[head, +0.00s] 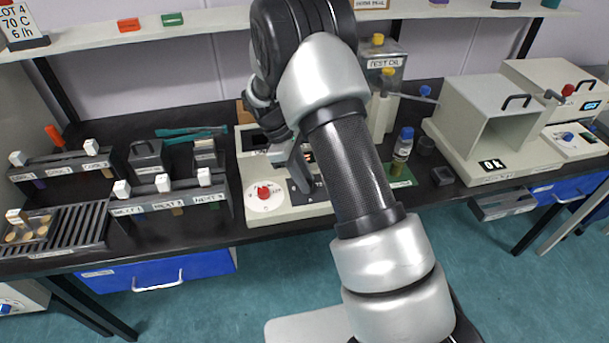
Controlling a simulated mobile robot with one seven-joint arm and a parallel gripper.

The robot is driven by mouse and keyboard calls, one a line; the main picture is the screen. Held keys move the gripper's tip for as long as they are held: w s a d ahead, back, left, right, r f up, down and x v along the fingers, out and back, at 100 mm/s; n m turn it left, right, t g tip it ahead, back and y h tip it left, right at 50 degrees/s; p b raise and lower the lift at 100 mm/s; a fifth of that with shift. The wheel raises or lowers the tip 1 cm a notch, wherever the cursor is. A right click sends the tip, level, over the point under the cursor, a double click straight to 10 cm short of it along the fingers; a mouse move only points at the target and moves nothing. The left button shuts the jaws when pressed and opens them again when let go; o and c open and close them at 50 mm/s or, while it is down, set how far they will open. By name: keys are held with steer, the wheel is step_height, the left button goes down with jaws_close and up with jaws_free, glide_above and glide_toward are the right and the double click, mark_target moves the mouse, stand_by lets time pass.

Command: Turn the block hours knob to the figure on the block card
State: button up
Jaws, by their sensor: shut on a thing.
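My gripper (302,178) points down over the cream instrument (283,214) in the middle of the bench. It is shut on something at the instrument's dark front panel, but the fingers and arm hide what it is. A red knob (264,191) on a white dial stands just left of the fingers, apart from them. Its figures are too small to read. A card (22,24) on the shelf at top left reads "LOT 4", "70 C" and what looks like "6/h". I cannot tell which knob is the block hours knob.
Racks with white-topped pieces (163,182) stand left of the instrument. A bottle with a blue cap (403,143) stands right of my arm. A cream open-fronted box (493,118) and a unit with red and blue knobs (577,139) stand further right.

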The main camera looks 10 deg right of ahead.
steer(key=m, duration=0.2)
steer(key=m+g+y, duration=0.1)
steer(key=m, duration=0.1)
steer(key=shift+w+d+m+p, duration=0.1)
steer(key=shift+w+m+p, duration=0.1)
steer(key=shift+m+p, duration=0.15)
steer(key=m+y, duration=0.1)
steer(key=m, duration=0.1)
steer(key=m+g+y, duration=0.1)
steer(key=m, duration=0.2)
steer(key=shift+d+m, duration=0.15)
steer(key=shift+m, duration=0.1)
steer(key=o, duration=1)
steer(key=shift+o, duration=0.2)
steer(key=shift+w+r, duration=0.1)
steer(key=p+v, duration=0.1)
steer(key=v, duration=1.6)
steer(key=shift+w+p, duration=0.3)
steer(key=shift+p, duration=0.05)
